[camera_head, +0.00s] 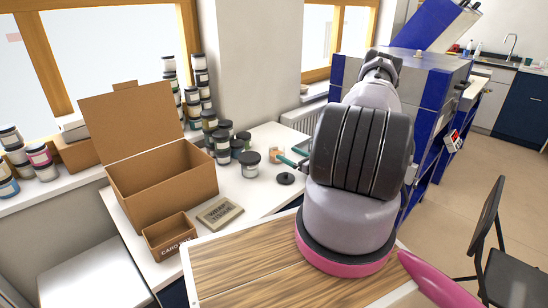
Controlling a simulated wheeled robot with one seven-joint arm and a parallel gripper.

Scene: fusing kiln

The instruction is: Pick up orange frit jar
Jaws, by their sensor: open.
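A small orange-tan thing (274,155) stands on the white worktop, beyond the dark disc and left of my arm. It may be the orange frit jar, but it is too small and partly covered to be sure. A thin teal rod (291,162) reaches from behind my arm toward it; I cannot tell what it belongs to. My arm's large dark joint hides the worktop to the right. My gripper cannot be made out and seems hidden behind my arm. Nothing held shows.
Dark-lidded jars (250,165) cluster left of the orange-tan thing, with stacks behind. A dark round disc (286,179) lies in front. An open cardboard box (165,190), a small carton (169,239) and a grey-beige tile (219,212) stand left. A blue-framed kiln (428,85) is behind my arm.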

